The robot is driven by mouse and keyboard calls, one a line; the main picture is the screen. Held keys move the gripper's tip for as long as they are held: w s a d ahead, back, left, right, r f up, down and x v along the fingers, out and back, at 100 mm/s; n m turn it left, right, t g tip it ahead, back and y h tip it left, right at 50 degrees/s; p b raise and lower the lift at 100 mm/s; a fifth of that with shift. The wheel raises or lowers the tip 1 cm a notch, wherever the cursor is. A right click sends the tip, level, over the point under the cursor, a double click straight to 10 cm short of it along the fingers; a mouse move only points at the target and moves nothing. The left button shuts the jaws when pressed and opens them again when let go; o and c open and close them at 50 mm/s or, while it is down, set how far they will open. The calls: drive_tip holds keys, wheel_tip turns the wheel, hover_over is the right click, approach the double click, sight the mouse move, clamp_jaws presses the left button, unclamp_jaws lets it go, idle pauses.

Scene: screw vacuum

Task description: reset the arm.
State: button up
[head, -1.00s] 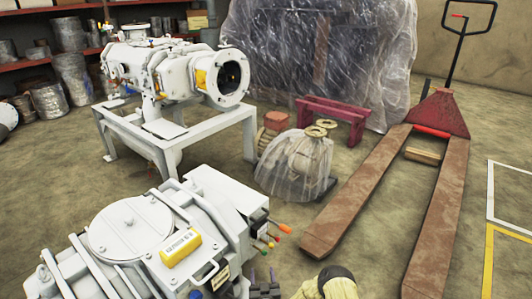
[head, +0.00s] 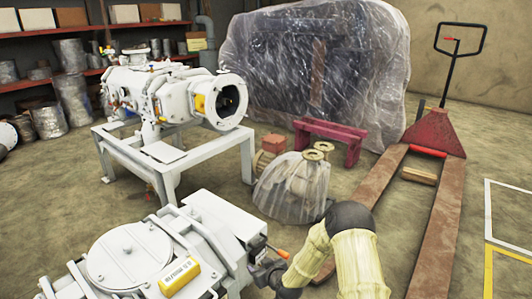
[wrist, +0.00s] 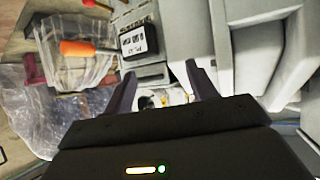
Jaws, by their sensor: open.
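My arm (head: 357,262), pale yellow with dark joints, rises from the bottom and bends down to the left. My gripper shows in the wrist view (wrist: 162,84), its two dark fingers spread apart with nothing held between them. In the head view, the dark wrist end is close to the right side of the white vacuum machine (head: 215,228), and the fingertips cannot be made out. Grey machine surfaces (wrist: 180,40) fill the upper right of the wrist view. An orange handle (wrist: 77,47) lies left of the fingers and also sticks out from the machine in the head view (head: 277,252).
A plastic-wrapped part (head: 292,190) stands on the floor behind my arm. A pallet jack (head: 437,210) is at right, with its forks extending towards my arm. A second white machine (head: 170,92) stands on a frame at the back left. Floor at far right is clear.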

drive_tip(key=s+d+r+m+g+h+p, duration=0.25)
drive_tip(key=s+d+r, duration=0.35)
drive_tip(key=s+r, duration=0.35)
drive_tip(key=s+d+r+m+g+h+p, duration=0.1)
drive_tip(key=s+d+r+m+g, duration=0.3)
drive_tip(key=s+r, duration=0.6)
drive_tip(key=s+d+r+g+h+p, duration=0.2)
drive_tip(key=s+d+r, duration=0.55)
drive_tip(key=s, duration=0.35)
wheel_tip(320, 180, up, 37)
drive_tip(key=p, duration=3.7)
drive_tip(key=shift+w+a, duration=0.2)
drive_tip(key=shift+w, duration=0.2)
drive_tip(key=shift+t, duration=0.25)
drive_tip(key=shift+c, duration=0.3)
